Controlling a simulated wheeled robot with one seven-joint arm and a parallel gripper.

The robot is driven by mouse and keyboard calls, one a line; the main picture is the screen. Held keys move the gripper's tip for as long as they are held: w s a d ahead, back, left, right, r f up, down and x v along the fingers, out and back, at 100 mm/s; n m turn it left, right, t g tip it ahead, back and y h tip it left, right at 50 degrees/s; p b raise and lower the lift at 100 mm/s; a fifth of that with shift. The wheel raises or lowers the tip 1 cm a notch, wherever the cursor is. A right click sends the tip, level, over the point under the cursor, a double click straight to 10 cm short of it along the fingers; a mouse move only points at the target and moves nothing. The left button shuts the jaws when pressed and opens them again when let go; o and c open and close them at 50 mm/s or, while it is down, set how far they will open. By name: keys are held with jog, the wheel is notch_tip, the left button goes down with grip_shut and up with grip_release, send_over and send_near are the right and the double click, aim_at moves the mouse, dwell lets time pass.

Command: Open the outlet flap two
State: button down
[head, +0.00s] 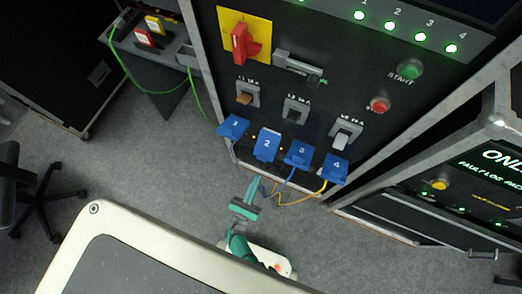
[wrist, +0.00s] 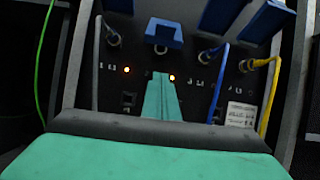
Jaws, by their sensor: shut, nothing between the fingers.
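Flap two (head: 266,145) is the blue cover marked 2 in the low row on the dark panel. In the wrist view it is the blue piece (wrist: 163,31) at top centre, with a small grey part below it and no cable. It hangs lower than its neighbours there. My gripper (head: 254,183) is below flap two in the head view.
Flaps one (head: 233,126), three (head: 299,154) and four (head: 335,169) stand out from the panel beside flap two. A blue cable (wrist: 217,85) and a yellow cable (wrist: 271,88) hang right of my fingers, a grey cable (wrist: 96,65) left. Breaker levers sit above the flaps.

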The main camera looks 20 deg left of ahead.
aim_at(264, 158)
jog(key=x, duration=1)
jog(key=shift+m, duration=0.3)
jog(key=shift+s+a+r, duration=0.2)
jog(key=shift+s+r, duration=1.25)
jog(key=shift+s, duration=0.05)
jog(key=shift+r, duration=0.1)
